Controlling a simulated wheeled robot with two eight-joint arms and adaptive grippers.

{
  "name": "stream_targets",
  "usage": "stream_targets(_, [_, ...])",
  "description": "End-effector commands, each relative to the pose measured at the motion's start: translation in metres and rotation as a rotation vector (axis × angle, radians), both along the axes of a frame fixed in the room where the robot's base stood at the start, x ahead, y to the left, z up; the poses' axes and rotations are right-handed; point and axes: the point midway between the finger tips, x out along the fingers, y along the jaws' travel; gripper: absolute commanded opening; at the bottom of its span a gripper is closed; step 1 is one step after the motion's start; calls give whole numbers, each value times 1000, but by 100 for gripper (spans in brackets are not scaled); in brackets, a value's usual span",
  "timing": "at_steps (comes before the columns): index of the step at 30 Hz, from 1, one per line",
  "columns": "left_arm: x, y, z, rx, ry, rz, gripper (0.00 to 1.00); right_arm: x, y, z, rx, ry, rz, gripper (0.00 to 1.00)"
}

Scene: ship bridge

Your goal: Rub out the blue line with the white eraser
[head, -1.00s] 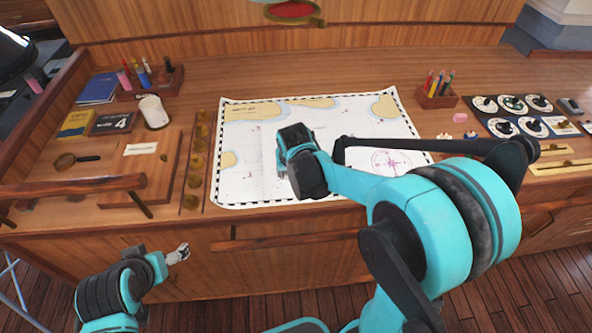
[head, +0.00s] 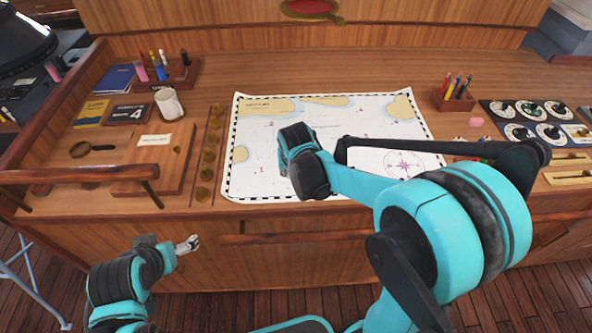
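The chart (head: 255,180) lies flat on the desk, with pale land patches and a compass rose. My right gripper (head: 286,158) is over the middle of the chart, mostly hidden by its own dark wrist, so its fingers and anything in them cannot be made out. I cannot pick out the blue line or the white eraser for certain. A pink eraser-like block (head: 476,122) lies right of the chart, and small items beside it are partly covered by my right arm. My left gripper (head: 189,243) hangs low in front of the desk, apart from everything; its fingers are too small to read.
A pencil holder (head: 457,101) stands right of the chart, near a dark panel of dials (head: 518,112). At left are a white mug (head: 169,104), books (head: 112,78), a magnifier (head: 82,149) and a wooden rail (head: 80,174) along the desk front.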

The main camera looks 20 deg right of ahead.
Motion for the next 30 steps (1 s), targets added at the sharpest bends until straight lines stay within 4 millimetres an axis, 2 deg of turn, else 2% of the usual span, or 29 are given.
stream_targets(6, [0,0,-1,0,0,0,85,0,18,0,1,1,3,16])
stream_targets(14, [0,0,-1,0,0,0,85,0,20,0,2,1,2,16])
stream_targets(30, [0,0,0,0,0,0,85,0,-4,0,0,0,1,16])
